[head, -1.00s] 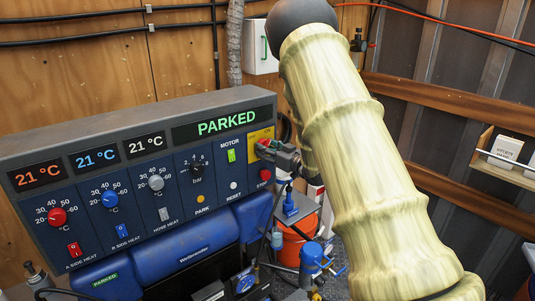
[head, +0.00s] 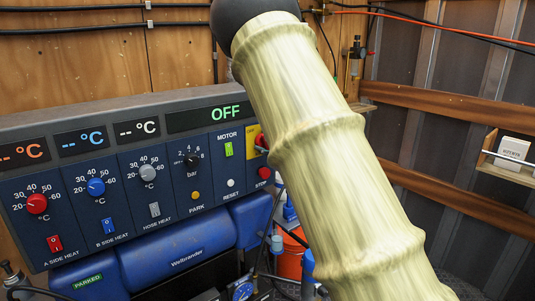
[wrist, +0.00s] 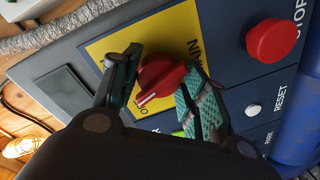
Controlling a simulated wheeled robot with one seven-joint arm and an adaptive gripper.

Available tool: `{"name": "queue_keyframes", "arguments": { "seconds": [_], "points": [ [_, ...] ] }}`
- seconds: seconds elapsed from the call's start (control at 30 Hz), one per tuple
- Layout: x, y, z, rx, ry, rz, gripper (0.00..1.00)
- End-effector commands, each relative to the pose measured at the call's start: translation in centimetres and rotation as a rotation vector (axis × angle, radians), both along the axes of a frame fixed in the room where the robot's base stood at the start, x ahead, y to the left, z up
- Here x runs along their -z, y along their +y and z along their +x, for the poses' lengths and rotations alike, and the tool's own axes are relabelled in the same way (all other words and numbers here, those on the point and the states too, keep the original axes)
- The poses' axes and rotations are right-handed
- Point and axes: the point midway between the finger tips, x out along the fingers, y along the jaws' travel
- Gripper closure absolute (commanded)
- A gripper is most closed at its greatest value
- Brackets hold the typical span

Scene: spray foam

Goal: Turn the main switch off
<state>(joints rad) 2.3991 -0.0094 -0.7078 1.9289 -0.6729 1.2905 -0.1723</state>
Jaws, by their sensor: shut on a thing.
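The main switch is a red rotary knob on a yellow plate (head: 252,134) at the right end of the control panel. In the wrist view the red knob (wrist: 158,82) sits between the two fingers of my gripper (wrist: 162,88), which is shut on it. The white mark on the knob points toward lettering on the yellow plate that is partly hidden. In the head view my arm hides the gripper and most of the knob. The panel's large display (head: 205,117) reads OFF, and the three temperature displays (head: 82,141) show dashes.
The red STOP button (wrist: 270,40) and the white RESET button (wrist: 253,110) are close to my gripper. Coloured dials, such as the blue one (head: 96,187), and switches line the panel. An orange bucket (head: 290,258) stands below right.

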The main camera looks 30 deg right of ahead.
Motion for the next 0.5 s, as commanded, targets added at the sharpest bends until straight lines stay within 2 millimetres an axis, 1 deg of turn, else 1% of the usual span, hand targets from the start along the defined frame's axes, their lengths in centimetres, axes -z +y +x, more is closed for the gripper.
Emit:
{"name": "queue_keyframes", "arguments": {
  "seconds": [0.03, 0.2, 0.5],
  "points": [
    [0.40, -0.03, 0.03, 0.001, -0.005, -0.045, 0.80],
    [0.29, -0.03, 0.02, 0.001, -0.017, -0.192, 0.80],
    [-0.01, 0.00, 0.02, 0.001, -0.033, -0.384, 0.80]
  ]
}}
